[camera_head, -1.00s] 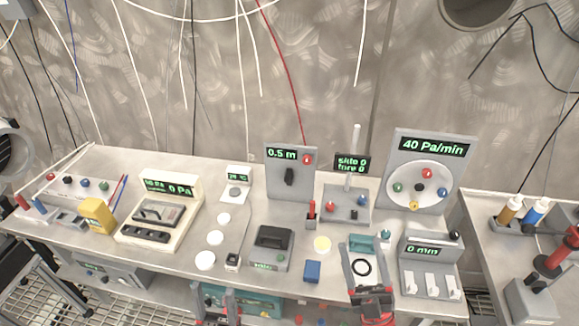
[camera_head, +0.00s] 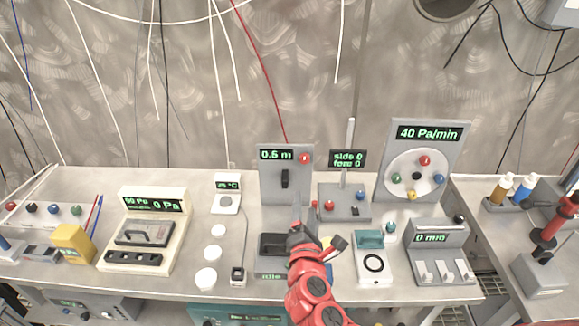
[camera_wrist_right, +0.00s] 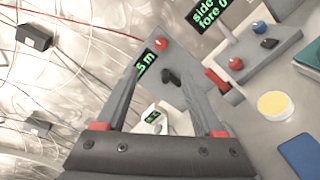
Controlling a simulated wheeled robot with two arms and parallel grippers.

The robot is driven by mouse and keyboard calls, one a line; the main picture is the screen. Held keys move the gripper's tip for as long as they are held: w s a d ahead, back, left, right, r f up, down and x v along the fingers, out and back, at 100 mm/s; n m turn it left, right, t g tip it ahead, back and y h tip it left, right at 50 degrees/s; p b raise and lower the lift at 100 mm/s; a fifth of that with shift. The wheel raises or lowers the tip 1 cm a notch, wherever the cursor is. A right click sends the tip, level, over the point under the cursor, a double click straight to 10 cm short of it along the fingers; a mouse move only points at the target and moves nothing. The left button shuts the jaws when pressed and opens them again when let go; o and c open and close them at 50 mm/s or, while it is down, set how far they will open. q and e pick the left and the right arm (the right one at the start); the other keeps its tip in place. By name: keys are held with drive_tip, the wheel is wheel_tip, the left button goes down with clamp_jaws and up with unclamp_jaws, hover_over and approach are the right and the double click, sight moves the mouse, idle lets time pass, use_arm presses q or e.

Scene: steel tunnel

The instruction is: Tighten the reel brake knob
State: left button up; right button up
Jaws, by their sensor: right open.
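The upright grey panel with a green "0.5 m" display (camera_head: 275,155) stands at the back of the bench. It carries a black knob (camera_head: 285,179) and a red round knob (camera_head: 305,158). No label shows which is the reel brake knob. In the right wrist view the black knob (camera_wrist_right: 169,76) and red knob (camera_wrist_right: 161,43) lie ahead, between the finger lines. My right gripper (camera_head: 298,212) is open and empty, reaching toward the panel from the front, apart from the knobs. Its fingers also show in the right wrist view (camera_wrist_right: 160,80). My left gripper is out of view.
A box with a "side 0 fore 0" display (camera_head: 347,158) and small knobs stands right of the panel. The "40 Pa/min" dial panel (camera_head: 428,134) is further right. My right arm partly covers a dark-topped grey device (camera_head: 272,244) on the bench.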

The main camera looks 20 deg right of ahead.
approach(305, 160)
drive_tip(key=b+x, duration=0.1)
drive_tip(key=x, duration=0.5)
drive_tip(key=shift+w+d, duration=0.1)
drive_tip(key=shift+w, duration=0.15)
drive_tip(key=shift+x, duration=0.9)
drive_tip(key=shift+f, duration=0.1)
clamp_jaws()
